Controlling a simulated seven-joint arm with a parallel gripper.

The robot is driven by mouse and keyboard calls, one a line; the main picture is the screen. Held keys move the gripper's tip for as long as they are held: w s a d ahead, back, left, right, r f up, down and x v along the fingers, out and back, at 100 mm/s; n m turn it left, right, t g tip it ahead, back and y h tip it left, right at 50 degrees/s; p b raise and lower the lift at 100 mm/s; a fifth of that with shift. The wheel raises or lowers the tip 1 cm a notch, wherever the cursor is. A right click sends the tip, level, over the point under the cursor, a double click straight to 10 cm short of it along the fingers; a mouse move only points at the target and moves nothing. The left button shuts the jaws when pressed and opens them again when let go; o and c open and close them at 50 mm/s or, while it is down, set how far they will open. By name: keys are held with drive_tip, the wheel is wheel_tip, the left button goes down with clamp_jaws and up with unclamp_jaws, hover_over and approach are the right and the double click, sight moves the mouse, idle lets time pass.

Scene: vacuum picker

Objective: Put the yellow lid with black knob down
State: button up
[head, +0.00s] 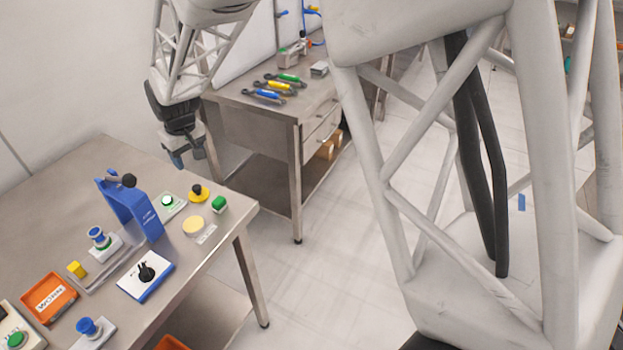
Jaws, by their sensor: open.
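The yellow lid with a black knob (199,193) rests near the far right corner of the steel table, knob up. It appears to sit flat on the table top. My gripper (186,160) hangs above and behind it, a short way off past the table's far edge in the picture. The jaws point down and are open, with nothing seen between them. The gripper and lid look apart.
A blue stand (135,207) rises to the left. An orange tray (49,299) sits farther left. A second bench (240,100) holds tools behind.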

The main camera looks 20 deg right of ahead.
drive_tip(key=s+d+r+m, duration=0.2)
drive_tip(key=s+d+r, duration=0.2)
drive_tip(key=s+d, duration=0.4)
drive_tip(key=s+d+r+m+t, duration=0.1)
drive_tip(key=s+d+r, duration=0.4)
drive_tip(key=s+d, duration=0.25)
drive_tip(key=s+d+r+m, duration=0.2)
drive_tip(key=s+d+r, duration=0.2)
drive_tip(key=s+d, duration=0.4)
drive_tip(key=s+d+m+h, duration=0.1)
drive_tip(key=s+d, duration=0.4)
drive_tip(key=s, duration=0.8)
drive_tip(key=shift+f+m, duration=0.35)
drive_tip(key=shift+m, duration=0.05)
